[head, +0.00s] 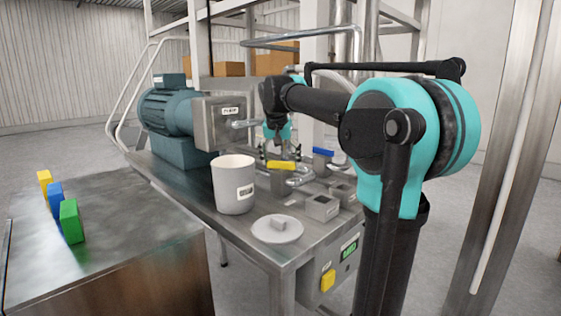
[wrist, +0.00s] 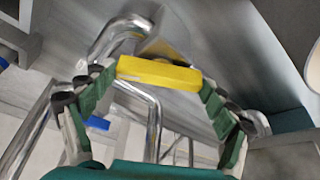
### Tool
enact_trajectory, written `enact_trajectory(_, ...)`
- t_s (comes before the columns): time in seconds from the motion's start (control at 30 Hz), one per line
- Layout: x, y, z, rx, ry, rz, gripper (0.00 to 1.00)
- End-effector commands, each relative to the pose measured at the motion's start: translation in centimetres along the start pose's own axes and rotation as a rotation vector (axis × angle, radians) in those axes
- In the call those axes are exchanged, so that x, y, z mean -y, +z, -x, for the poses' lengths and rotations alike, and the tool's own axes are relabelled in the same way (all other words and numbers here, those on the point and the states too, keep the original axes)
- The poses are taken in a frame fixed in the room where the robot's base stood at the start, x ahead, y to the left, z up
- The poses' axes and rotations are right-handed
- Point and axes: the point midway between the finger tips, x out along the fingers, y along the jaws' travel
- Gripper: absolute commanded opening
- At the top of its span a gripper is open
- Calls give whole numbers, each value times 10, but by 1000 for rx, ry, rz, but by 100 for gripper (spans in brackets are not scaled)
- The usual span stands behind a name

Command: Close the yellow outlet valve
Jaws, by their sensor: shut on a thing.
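The yellow outlet valve handle (head: 281,165) sits on the steel pipework of the machine table. In the wrist view the yellow handle (wrist: 158,73) is a bar lying crosswise between my green finger pads. My gripper (head: 279,150) points down at the handle from above and behind it. In the wrist view my gripper (wrist: 157,88) is shut on the handle, with a pad at each end of it. The valve body under the handle is partly hidden.
A blue valve handle (head: 323,152) stands just right of the yellow one. A white pot (head: 233,190), a round lid (head: 277,231) and a teal motor (head: 170,110) are on the machine table. Colored blocks (head: 70,220) stand on the left table.

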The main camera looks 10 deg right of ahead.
Motion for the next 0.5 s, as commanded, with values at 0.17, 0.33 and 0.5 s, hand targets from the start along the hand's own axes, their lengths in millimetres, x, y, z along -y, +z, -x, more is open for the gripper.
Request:
enact_trajectory(0.17, -2, 0, 0, 0, -65, 151, 57)
enact_trajectory(0.33, -3, -1, 0, -1, -126, 300, 57)
enact_trajectory(0.5, -4, -1, 0, 0, -189, 449, 57)
